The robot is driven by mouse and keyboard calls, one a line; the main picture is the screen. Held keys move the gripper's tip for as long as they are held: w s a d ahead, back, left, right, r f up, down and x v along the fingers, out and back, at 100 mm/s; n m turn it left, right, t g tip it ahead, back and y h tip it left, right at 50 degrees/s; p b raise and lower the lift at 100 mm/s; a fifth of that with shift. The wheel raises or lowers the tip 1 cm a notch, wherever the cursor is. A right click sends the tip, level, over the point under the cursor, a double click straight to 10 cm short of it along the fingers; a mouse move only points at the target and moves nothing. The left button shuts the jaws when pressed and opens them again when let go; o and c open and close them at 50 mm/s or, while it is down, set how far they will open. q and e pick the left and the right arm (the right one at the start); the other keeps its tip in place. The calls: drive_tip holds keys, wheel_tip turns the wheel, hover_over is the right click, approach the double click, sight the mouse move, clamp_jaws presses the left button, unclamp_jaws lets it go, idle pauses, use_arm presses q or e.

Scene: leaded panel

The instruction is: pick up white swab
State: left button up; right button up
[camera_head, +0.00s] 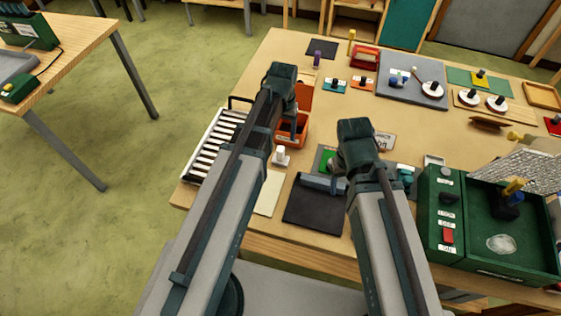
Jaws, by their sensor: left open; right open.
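A small white piece with an upright white top (281,156) stands on the table just right of the white slatted rack; it may be the white swab, but it is too small to be sure. My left gripper (291,132) is open at the orange box, above and beyond the white piece in the picture. My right gripper (356,140) is to the right, over the middle of the table. It is open, with its fingertips largely hidden behind my arm.
An orange box (296,129) and white slatted rack (214,145) are near my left arm. A black mat (314,208) lies between my arms. A green tray unit (484,255) stands at right. A grey board (412,80) holds small items at the back.

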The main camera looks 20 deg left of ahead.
sight(280, 148)
use_arm(q)
wheel_tip(280, 148, down, 4)
drive_tip(key=b, duration=0.2)
drive_tip(key=shift+r+b, duration=0.1)
drive_tip(key=shift+b, duration=0.2)
drive_tip(key=shift+r, duration=0.1)
use_arm(e)
wheel_tip(280, 148, down, 4)
drive_tip(key=shift+r, duration=0.2)
use_arm(q)
drive_tip(key=f+b, duration=0.5)
drive_tip(key=shift+s+a+f, duration=0.2)
drive_tip(key=shift+a, duration=0.1)
use_arm(e)
wheel_tip(280, 148, down, 5)
drive_tip(key=shift+f, duration=0.2)
drive_tip(key=shift+r, duration=0.1)
use_arm(q)
drive_tip(key=shift+r, duration=0.1)
clamp_jaws()
